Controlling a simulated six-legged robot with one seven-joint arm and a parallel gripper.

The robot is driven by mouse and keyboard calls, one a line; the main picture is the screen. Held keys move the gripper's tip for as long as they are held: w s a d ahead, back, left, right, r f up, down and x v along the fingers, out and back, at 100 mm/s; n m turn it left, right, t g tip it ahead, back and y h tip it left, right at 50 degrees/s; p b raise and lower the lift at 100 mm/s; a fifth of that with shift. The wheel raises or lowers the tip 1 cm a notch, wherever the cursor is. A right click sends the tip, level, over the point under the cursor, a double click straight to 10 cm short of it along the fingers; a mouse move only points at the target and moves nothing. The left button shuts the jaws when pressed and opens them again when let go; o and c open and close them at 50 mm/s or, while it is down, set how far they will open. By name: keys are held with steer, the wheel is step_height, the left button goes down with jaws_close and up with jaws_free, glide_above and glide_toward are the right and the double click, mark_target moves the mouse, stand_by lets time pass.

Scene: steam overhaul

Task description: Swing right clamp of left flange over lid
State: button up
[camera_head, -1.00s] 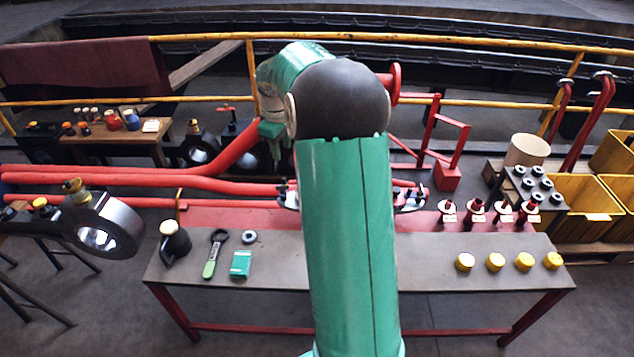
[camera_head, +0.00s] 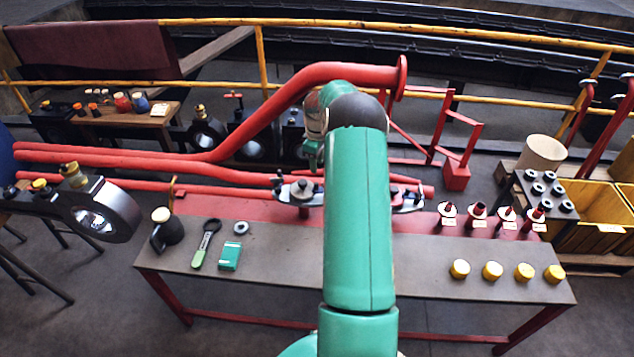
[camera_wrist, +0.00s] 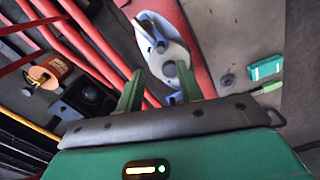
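The left flange (camera_head: 299,193) is a pale oval plate with dark clamp parts on the red pipework behind the bench. Its right side is partly hidden by my green arm. In the wrist view the flange (camera_wrist: 176,52) lies beyond my gripper (camera_wrist: 158,73), with a dark upright clamp part (camera_wrist: 156,42) at its far end and a grey round knob (camera_wrist: 169,69) nearer. My two green fingers are spread apart with nothing held between them. I cannot tell which clamp is the right one or whether either lies over the lid.
A long red pipe (camera_head: 240,143) curves up behind the flange to a round end near my arm. The bench (camera_head: 280,262) carries a green box (camera_head: 229,257), a green-handled tool (camera_head: 205,243) and yellow caps (camera_head: 493,270). A yellow railing (camera_head: 263,60) runs behind.

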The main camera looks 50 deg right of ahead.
mark_target(316, 183)
step_height(316, 183, down, 10)
steer(key=shift+f, duration=0.1)
steer(key=shift+c, duration=0.3)
jaws_close()
